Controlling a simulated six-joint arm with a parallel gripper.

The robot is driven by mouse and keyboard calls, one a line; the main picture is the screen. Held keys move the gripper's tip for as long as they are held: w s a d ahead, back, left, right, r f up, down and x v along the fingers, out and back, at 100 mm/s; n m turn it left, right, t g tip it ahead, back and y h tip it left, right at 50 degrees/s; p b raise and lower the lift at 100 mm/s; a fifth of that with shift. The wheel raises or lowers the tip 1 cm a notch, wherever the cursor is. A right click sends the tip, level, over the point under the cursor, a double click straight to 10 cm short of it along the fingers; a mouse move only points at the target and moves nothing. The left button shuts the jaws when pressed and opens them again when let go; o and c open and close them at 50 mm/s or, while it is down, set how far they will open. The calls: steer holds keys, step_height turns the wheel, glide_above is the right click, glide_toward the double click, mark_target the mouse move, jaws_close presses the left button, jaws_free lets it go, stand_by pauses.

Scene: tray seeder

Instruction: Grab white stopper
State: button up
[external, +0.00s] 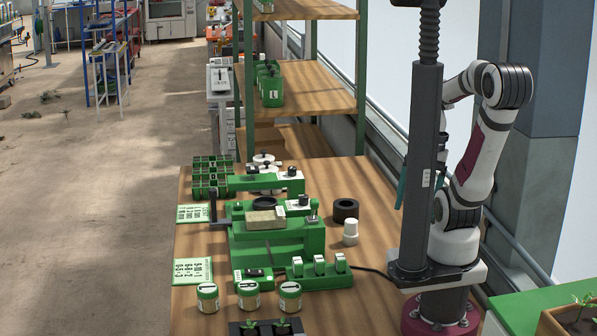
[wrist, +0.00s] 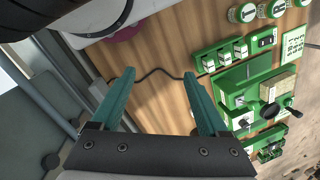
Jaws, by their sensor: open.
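The white stopper (external: 350,232) looks to be the small white cylinder standing upright on the wooden table, right of the green seeder (external: 280,235) and in front of a black ring (external: 345,210). In the wrist view, my gripper (wrist: 158,74) has its two teal fingers wide apart, with only bare table and a black cable between them. In the external view, a bit of teal finger shows beside the dark column, and the rest is hidden. My gripper is apart from the stopper. The stopper is hard to make out in the wrist view, near or behind the right finger.
A row of green-and-white switches (external: 320,266) and several jars (external: 248,295) stand at the front of the table. A black cable (wrist: 155,72) crosses the wood. A dark upright column (external: 423,160) stands beside my arm. Wooden shelves (external: 310,85) are at the back.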

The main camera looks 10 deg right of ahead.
steer(key=a+f+m+g+y, duration=0.2)
steer(key=a+m+y, duration=0.1)
steer(key=a+y, duration=0.25)
steer(key=m+t+y, duration=0.2)
steer(key=m+t, duration=1)
steer(key=m, duration=0.7)
glide_above(342, 240)
steer(key=s+d, duration=0.9)
steer(key=s, duration=0.2)
step_height(342, 240, down, 13)
steer(key=shift+h, duration=0.35)
steer(key=x, duration=1.5)
steer(key=shift+w+r, duration=0.2)
steer(key=shift+w, duration=0.3)
jaws_close()
